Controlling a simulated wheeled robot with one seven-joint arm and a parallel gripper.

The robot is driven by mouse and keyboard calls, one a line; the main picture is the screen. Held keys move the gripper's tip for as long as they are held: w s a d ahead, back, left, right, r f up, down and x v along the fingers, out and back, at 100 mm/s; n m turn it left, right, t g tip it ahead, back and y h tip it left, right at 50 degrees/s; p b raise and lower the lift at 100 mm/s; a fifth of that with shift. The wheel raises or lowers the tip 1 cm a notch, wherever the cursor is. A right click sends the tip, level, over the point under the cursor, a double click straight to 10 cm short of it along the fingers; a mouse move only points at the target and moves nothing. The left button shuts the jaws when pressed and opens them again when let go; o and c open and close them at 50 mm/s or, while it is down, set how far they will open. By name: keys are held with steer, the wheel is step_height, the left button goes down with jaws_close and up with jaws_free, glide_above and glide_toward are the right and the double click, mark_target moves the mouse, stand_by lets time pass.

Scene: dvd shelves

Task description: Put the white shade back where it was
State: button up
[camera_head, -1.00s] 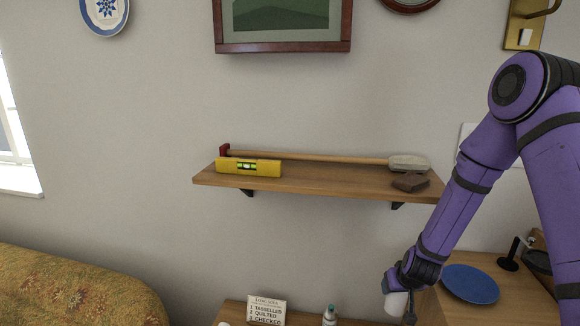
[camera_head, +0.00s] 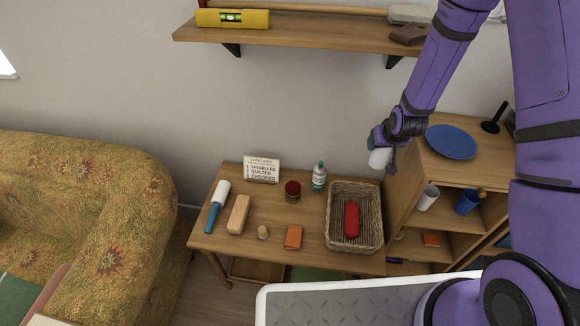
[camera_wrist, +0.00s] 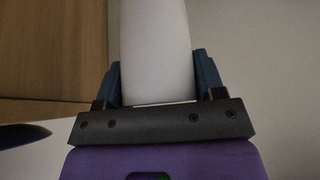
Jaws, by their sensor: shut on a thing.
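The white shade (camera_head: 379,158) is held in my gripper (camera_head: 388,148), in front of the wall and just left of the cabinet. In the wrist view the shade (camera_wrist: 156,45) stands between the two dark blue fingers of my gripper (camera_wrist: 158,78), which are shut on it. Its far end runs out of the top of that view. The place where the shade was is not evident in the current frames.
A wall shelf (camera_head: 300,27) with a yellow level (camera_head: 232,18) is above left. A wooden cabinet (camera_head: 480,158) carries a blue plate (camera_head: 451,142). A low table (camera_head: 270,205) holds a wicker basket (camera_head: 337,238), a bottle (camera_head: 319,176) and several small things.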

steer(key=s+a+f+n+y, duration=0.1)
steer(key=a+f+n, duration=0.1)
steer(key=a+f, duration=0.45)
steer(key=s+a+f+n+g+y, duration=0.1)
steer(key=a+f+n, duration=0.15)
steer(key=a, duration=0.75)
steer(key=s+a+f+n+y, duration=0.1)
steer(key=a+f+n, duration=0.1)
steer(key=a+f, duration=0.5)
steer(key=shift+s+a+f, duration=0.1)
steer(key=shift+a+f, duration=0.2)
steer(key=shift+f, duration=1.25)
steer(key=shift+s+a+f, duration=0.1)
steer(key=shift+a+f, duration=0.2)
steer(key=shift+f, duration=1.25)
steer(key=shift+s+a+f, duration=0.1)
steer(key=shift+a+f, duration=0.2)
steer(key=shift+f, duration=1.25)
steer(key=shift+f, duration=0.15)
steer(key=o, duration=0.9)
steer(key=shift+o, duration=0.2)
